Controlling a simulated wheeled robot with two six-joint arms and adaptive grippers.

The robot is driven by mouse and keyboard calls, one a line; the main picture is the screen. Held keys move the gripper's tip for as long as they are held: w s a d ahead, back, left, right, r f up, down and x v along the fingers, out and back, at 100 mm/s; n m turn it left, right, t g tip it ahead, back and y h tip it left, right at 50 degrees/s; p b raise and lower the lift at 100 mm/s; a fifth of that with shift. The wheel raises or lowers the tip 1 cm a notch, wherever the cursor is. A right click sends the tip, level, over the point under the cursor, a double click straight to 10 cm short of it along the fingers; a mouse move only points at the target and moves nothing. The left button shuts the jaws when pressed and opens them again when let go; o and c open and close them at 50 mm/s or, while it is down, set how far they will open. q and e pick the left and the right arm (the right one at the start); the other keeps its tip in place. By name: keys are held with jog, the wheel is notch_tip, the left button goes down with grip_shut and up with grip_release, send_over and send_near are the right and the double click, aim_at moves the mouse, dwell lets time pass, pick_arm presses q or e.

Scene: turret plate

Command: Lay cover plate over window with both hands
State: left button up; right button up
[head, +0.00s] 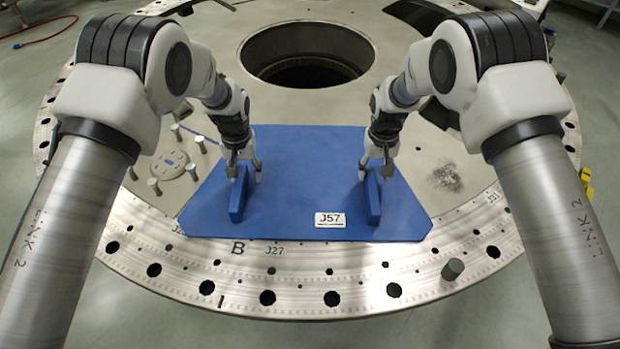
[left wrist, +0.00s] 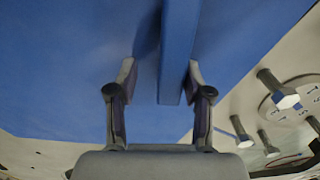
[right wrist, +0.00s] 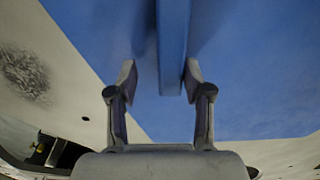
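The blue cover plate (head: 290,185) lies flat over the turret plate and carries two upright blue grip bars and a white label reading J57 (head: 330,219). My left gripper (head: 243,174) is open at the left bar (head: 238,196); in the left wrist view its fingers (left wrist: 160,85) stand on either side of the bar (left wrist: 178,50), with gaps. My right gripper (head: 376,172) is open at the right bar (head: 373,198); in the right wrist view its fingers (right wrist: 160,82) straddle the bar (right wrist: 173,45) without touching. The window is not visible.
The metal turret plate (head: 300,255) has a ring of holes and a large round opening (head: 307,55) behind the cover. Several studs stand around a round disc (head: 170,165) at left. A grey peg (head: 453,268) stands at front right. A dark smudge (head: 447,178) lies right.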

pick_arm(q)
jog(key=shift+s+r, duration=0.1)
pick_arm(e)
jog(key=shift+s+r, duration=0.1)
jog(key=shift+s, duration=0.05)
jog(key=shift+r, duration=0.2)
pick_arm(q)
notch_tip(320, 180, up, 12)
pick_arm(e)
notch_tip(320, 180, up, 12)
jog(key=shift+f, duration=0.2)
pick_arm(q)
notch_tip(320, 180, up, 8)
jog(key=p, duration=0.7)
pick_arm(e)
notch_tip(320, 180, up, 7)
jog(key=shift+r, duration=0.15)
